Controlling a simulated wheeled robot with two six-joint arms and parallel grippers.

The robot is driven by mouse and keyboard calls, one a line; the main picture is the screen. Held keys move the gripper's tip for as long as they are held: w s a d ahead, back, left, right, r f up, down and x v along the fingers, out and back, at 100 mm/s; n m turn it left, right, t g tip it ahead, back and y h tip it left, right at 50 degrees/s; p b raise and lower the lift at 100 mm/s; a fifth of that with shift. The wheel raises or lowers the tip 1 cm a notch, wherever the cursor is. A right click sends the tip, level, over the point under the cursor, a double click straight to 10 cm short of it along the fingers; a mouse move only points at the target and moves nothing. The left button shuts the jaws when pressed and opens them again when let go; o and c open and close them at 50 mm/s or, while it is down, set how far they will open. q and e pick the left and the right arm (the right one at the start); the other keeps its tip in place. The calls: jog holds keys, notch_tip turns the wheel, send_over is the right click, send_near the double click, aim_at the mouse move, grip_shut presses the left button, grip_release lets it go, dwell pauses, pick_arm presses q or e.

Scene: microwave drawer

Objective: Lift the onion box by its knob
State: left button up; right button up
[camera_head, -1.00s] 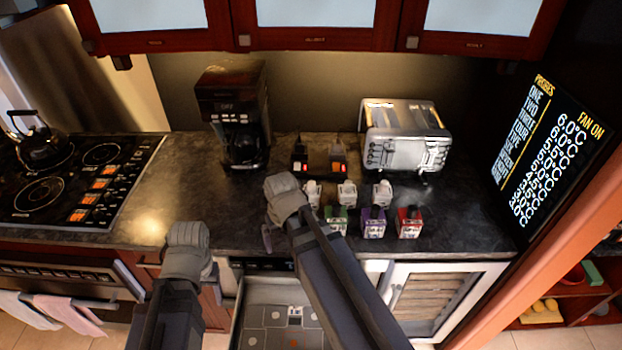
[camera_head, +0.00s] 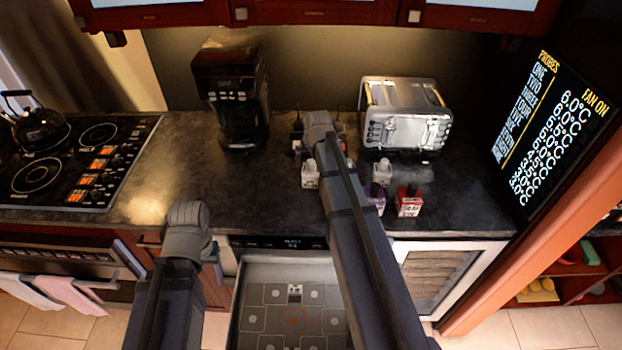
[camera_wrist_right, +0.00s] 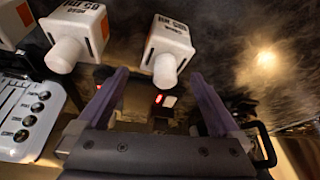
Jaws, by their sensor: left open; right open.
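Several small boxes with knobs stand on the counter; I cannot read which is the onion box. White boxes stand left (camera_head: 310,177) and right (camera_head: 382,173) in the head view, with a purple box (camera_head: 376,201) and a red box (camera_head: 409,203) in front. My right arm hides the middle. My right gripper (camera_head: 320,126) is beyond the left white box. In the right wrist view, its open, empty jaws (camera_wrist_right: 158,100) lie below a white box (camera_wrist_right: 169,42) whose knob points towards them; another white box (camera_wrist_right: 78,36) is further left. My left gripper (camera_head: 187,232) is open by the counter's front edge.
A silver toaster (camera_head: 404,112) stands behind the boxes at right, and a coffee maker (camera_head: 232,95) at left. A dark device with red lights partly shows behind my right gripper. The open drawer (camera_head: 262,268) lies below the counter. The counter left of the boxes is clear.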

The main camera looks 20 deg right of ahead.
aim_at(312, 168)
jog(key=shift+s+a+b+x, duration=0.1)
jog(key=shift+s+b+x, duration=0.05)
jog(key=shift+b+x, duration=1)
jog(key=shift+s+a+b+x, duration=0.15)
jog(key=shift+s+b+x, duration=0.05)
jog(key=shift+b+x, duration=0.9)
jog(key=shift+w+d+f, duration=0.1)
jog(key=shift+w+f, duration=0.2)
jog(key=shift+f, duration=0.3)
jog(key=shift+r, duration=0.1)
jog(key=shift+c, duration=0.4)
jog(key=c, duration=1.3)
